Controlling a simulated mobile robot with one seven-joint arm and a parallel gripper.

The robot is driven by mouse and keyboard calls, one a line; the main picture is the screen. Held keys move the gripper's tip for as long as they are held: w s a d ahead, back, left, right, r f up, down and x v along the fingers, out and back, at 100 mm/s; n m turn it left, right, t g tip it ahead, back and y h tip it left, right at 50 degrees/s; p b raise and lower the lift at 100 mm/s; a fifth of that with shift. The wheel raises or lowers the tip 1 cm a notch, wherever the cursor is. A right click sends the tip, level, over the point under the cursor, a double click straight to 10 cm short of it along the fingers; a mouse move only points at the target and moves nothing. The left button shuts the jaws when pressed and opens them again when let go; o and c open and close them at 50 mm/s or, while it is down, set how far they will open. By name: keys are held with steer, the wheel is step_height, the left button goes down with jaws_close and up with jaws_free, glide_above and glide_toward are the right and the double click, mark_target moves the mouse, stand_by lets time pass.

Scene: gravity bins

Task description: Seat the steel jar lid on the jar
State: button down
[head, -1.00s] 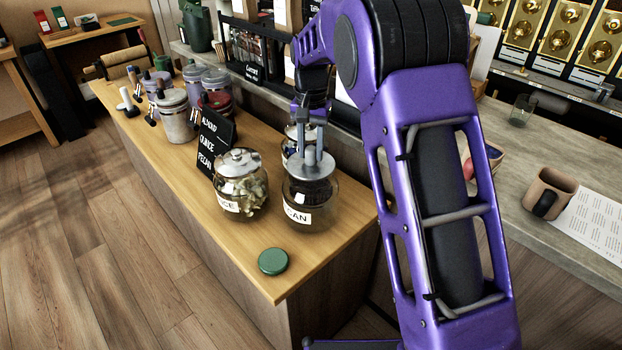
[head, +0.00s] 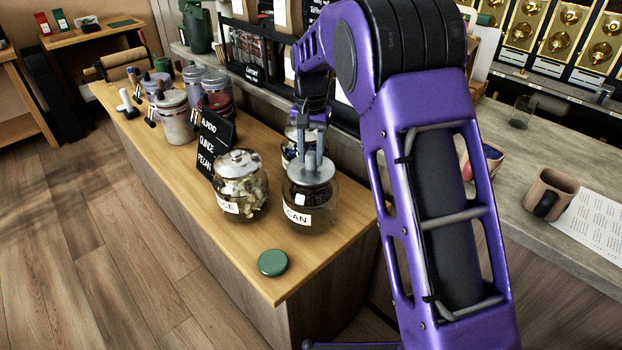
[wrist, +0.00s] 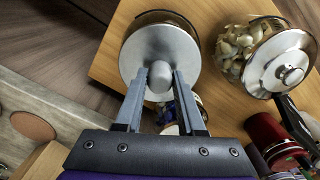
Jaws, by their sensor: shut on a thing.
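I cannot tell whether the lid sits fully flat on the rim.
A second lidded jar (head: 240,190) stands close on the left, another (head: 296,142) just behind. A black sign (head: 212,140) stands behind the left jar. A green disc (head: 273,262) lies near the counter's front edge. The counter front (head: 235,255) is mostly clear.

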steer(key=shift+f+b, duration=0.4)
steer(key=shift+f, duration=0.45)
stand_by(0.5)
steer(key=shift+c, duration=2.2)
jaws_free()
steer(key=shift+r, duration=0.1)
step_height(320, 180, up, 17)
steer(key=p, duration=0.2)
steer(key=shift+r+p, duration=0.15)
steer(key=shift+p, duration=0.2)
